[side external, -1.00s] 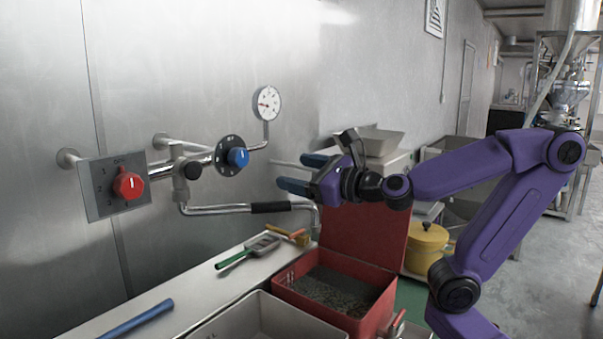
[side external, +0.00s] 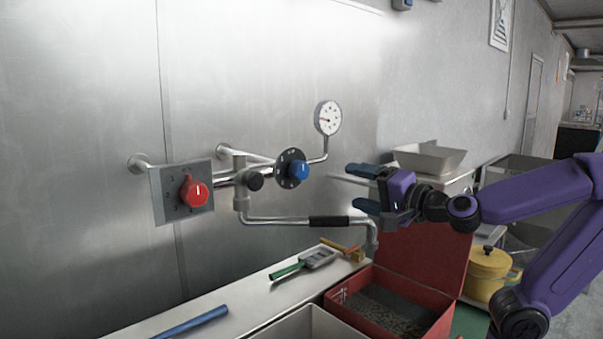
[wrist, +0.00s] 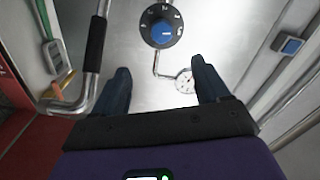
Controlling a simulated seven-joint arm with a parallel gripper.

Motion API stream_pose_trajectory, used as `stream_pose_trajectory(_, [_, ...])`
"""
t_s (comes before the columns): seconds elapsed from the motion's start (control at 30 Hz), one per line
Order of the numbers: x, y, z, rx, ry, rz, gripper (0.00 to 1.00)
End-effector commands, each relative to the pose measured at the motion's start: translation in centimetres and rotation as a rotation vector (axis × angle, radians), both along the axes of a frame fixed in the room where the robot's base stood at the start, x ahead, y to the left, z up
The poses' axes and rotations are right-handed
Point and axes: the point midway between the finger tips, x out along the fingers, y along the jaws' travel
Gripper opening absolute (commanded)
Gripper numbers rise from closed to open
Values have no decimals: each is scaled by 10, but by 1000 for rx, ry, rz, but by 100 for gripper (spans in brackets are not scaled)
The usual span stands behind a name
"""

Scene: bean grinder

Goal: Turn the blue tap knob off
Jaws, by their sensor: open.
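The blue tap knob (side external: 299,170) sits on a round black dial plate (side external: 284,168) on the wall piping, left of my gripper in the side view. In the wrist view the blue knob (wrist: 162,32) shows at the top centre, with a pale mark on it and marks around its dial. My gripper (side external: 362,188) has its two blue fingers apart and empty, pointing at the wall. Its fingertips (wrist: 160,75) in the wrist view are below the knob, and a gap separates them from it.
A red knob (side external: 194,192) on a square plate is further left. A pressure gauge (side external: 328,118) stands above the blue knob. A pipe with a black grip (side external: 329,222) runs below it. A red open box (side external: 388,310) and a counter with tools (side external: 305,262) lie underneath.

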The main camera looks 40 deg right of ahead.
Motion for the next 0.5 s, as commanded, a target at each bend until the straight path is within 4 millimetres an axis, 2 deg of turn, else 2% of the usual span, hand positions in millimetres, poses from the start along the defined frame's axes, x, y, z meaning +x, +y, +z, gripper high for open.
stream_pose_trajectory(0.3, [-1, 1, 1, -639, 0, 1, 75])
stream_pose_trajectory(0.5, [-1, 1, 1, -957, 0, 2, 75])
